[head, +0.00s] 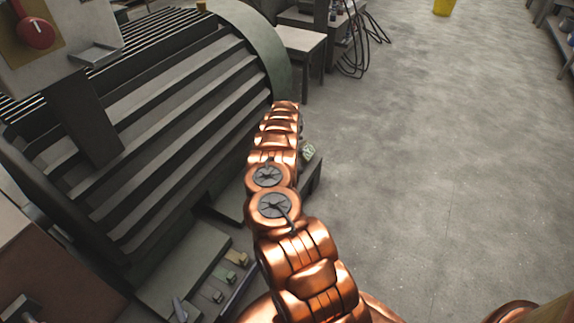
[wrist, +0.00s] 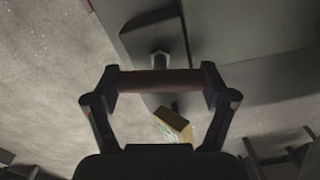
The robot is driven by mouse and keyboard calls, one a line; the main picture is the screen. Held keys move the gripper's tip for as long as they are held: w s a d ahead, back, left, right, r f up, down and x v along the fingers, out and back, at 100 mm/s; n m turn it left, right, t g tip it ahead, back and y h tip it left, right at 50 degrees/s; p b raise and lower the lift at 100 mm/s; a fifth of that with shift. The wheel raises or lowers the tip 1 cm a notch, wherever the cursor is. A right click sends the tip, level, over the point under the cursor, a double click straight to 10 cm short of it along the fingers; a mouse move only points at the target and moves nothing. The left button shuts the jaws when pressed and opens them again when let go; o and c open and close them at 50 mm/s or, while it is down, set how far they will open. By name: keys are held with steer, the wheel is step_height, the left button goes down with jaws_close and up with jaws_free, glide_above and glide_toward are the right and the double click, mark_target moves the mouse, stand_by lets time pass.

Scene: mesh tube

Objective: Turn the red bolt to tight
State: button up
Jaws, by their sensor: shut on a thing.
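In the wrist view my gripper (wrist: 160,80) has its two fingers at the ends of a dull reddish-brown bar (wrist: 160,81), which spans the gap between them. I take this bar to be the red bolt's handle. A short grey stub (wrist: 159,59) shows just beyond the middle of the bar, against a grey surface. The light is dim there, and I cannot tell how the stub joins the bar or how tight the bolt is. In the head view my copper arm hides the gripper and the bar.
A large ribbed drum machine (head: 170,110) fills the left, with a red knob (head: 36,33) on a panel. A small yellow-brown block (wrist: 174,122) lies below the bar in the wrist view. A workbench (head: 300,40) stands behind. Open floor (head: 440,170) lies to the right.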

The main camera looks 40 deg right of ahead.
steer(key=shift+s+d+m, duration=0.1)
steer(key=shift+d+m, duration=0.05)
steer(key=shift+m, duration=0.95)
steer(key=o, duration=1)
steer(key=shift+r, duration=0.1)
steer(key=shift+r, duration=0.3)
step_height(320, 180, up, 11)
steer(key=shift+r, duration=0.1)
